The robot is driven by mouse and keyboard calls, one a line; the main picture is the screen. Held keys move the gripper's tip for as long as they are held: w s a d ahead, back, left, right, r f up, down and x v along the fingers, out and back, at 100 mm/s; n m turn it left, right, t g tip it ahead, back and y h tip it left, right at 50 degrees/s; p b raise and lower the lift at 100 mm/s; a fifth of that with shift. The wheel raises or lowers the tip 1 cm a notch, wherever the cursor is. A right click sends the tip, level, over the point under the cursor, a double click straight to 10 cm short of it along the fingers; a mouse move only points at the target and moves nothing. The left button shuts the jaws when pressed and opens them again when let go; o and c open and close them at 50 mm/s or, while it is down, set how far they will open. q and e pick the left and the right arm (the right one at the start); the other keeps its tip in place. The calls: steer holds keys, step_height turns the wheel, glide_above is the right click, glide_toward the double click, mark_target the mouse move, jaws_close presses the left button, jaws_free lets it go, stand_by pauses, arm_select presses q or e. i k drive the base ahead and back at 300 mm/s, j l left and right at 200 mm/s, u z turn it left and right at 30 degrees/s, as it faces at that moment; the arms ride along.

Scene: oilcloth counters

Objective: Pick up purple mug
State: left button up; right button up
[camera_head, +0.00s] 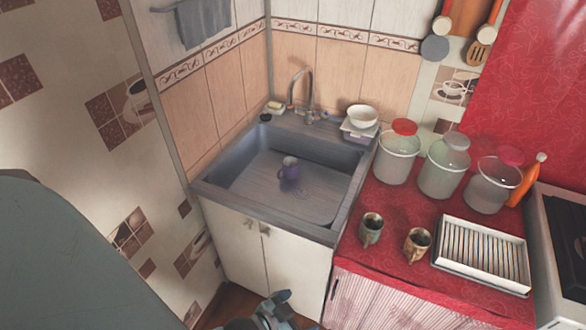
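The purple mug (289,171) sits inside the grey sink basin (262,182), a little left of the middle of its floor. Its upper part looks pale and its lower part purple. The mug stands apart from the basin walls. I see no gripper fingers in this view. A large dark grey part of my own body fills the lower left, and a small blue-grey part of mine shows at the bottom edge. Neither is near the mug.
A tap (304,92) rises behind the basin. A white bowl (362,115) stands at its back right corner. On the red counter (375,265) are two other mugs, a dark one (371,230) and a brownish one (416,244), several jars (398,160) and a white rack (481,256).

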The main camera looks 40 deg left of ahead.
mark_target(291, 173)
steer(key=i+j+u, duration=0.15)
steer(key=j+u, duration=0.15)
steer(key=i+j+u, duration=0.5)
steer(key=j+u, duration=0.15)
steer(key=k+j+z, duration=0.15)
steer(key=k+z, duration=0.2)
steer(key=z, duration=0.15)
steer(key=k+z, duration=0.45)
steer(key=i, duration=0.6)
